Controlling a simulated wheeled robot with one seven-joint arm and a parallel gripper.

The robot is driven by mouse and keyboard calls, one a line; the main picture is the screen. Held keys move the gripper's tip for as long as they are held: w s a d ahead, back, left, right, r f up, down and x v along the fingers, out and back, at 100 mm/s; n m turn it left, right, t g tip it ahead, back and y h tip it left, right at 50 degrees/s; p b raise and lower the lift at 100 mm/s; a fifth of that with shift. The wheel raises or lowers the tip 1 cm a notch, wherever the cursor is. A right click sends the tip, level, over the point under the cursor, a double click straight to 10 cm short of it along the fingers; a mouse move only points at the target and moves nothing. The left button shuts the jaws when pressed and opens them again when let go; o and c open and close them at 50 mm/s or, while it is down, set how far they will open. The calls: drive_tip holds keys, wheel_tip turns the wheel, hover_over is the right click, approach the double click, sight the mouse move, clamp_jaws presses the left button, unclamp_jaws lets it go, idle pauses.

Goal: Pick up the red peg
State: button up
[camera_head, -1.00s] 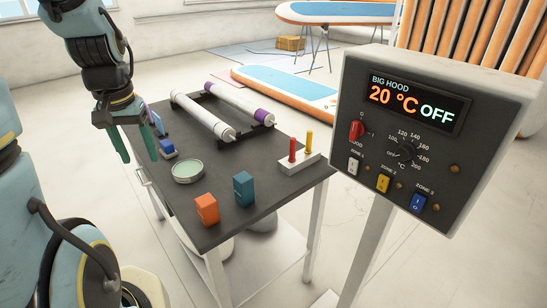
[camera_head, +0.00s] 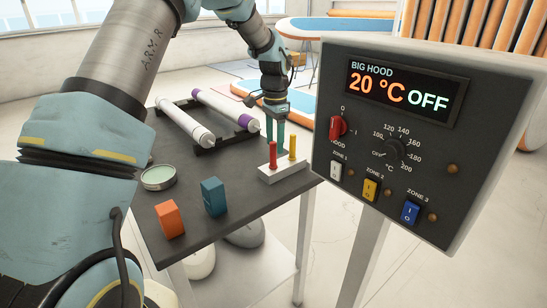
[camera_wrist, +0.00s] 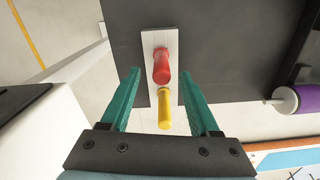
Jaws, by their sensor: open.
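The red peg (camera_head: 272,155) stands upright in a white block (camera_head: 268,179) at the right edge of the dark table, and it shows in the wrist view (camera_wrist: 161,66). A yellow peg (camera_head: 292,147) stands in the same block, and in the wrist view (camera_wrist: 164,108) it lies nearer my gripper than the red one.
Two white rolls on a black rack (camera_head: 205,149) lie behind and left. A round dish (camera_head: 158,177), an orange block (camera_head: 169,219) and a teal block (camera_head: 213,197) stand on the table (camera_head: 237,211). The control box (camera_head: 393,140) stands close on the right.

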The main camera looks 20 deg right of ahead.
sight(273, 165)
drive_tip(key=shift+a+f+p, duration=0.15)
drive_tip(key=shift+f+p, duration=0.45)
drive_tip(key=shift+f, duration=0.9)
drive_tip(key=shift+a+f+p, duration=0.15)
drive_tip(key=shift+f+p, duration=0.45)
drive_tip(key=shift+f, duration=0.9)
drive_tip(key=shift+c, duration=0.4)
clamp_jaws()
